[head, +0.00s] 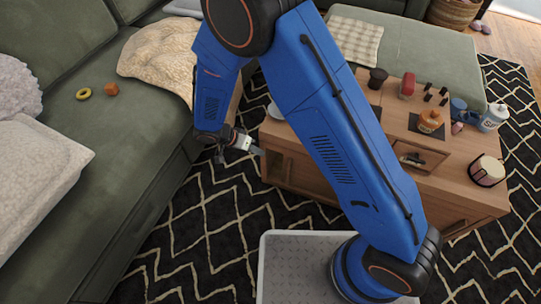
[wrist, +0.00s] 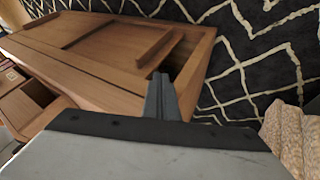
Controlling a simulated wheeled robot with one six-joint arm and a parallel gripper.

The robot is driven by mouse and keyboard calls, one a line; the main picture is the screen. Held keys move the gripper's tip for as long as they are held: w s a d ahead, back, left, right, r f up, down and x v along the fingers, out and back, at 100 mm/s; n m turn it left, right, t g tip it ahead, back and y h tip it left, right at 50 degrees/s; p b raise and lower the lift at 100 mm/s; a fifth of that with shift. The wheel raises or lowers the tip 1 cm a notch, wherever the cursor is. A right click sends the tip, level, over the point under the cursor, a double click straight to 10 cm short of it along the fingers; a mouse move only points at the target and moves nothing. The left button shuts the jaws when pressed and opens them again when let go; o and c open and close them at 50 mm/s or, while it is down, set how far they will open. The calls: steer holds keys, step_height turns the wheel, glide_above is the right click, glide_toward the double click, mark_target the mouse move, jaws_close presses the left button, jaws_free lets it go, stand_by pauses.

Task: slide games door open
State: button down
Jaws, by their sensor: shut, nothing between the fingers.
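The wooden coffee table (head: 440,185) stands at the right in the head view. Its long side fills the upper left of the wrist view (wrist: 110,90). A sliding door panel (wrist: 115,45) with a raised wooden bar handle (wrist: 160,47) sits in that side. A narrow dark gap (wrist: 183,55) shows beside the bar, at the panel's right end. My gripper (head: 259,151) is at the table's left end in the head view. In the wrist view its fingers (wrist: 161,82) are together, empty, close to the bar and gap. Whether they touch the door is unclear.
The green sofa (head: 110,170) runs along the left, near my gripper. A patterned black rug (head: 215,245) covers the floor.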

steer(key=d+f, duration=0.7)
steer(key=d, duration=0.2)
steer(key=shift+w+f, duration=0.15)
steer(key=shift+w, duration=0.05)
steer(key=shift+d, duration=0.1)
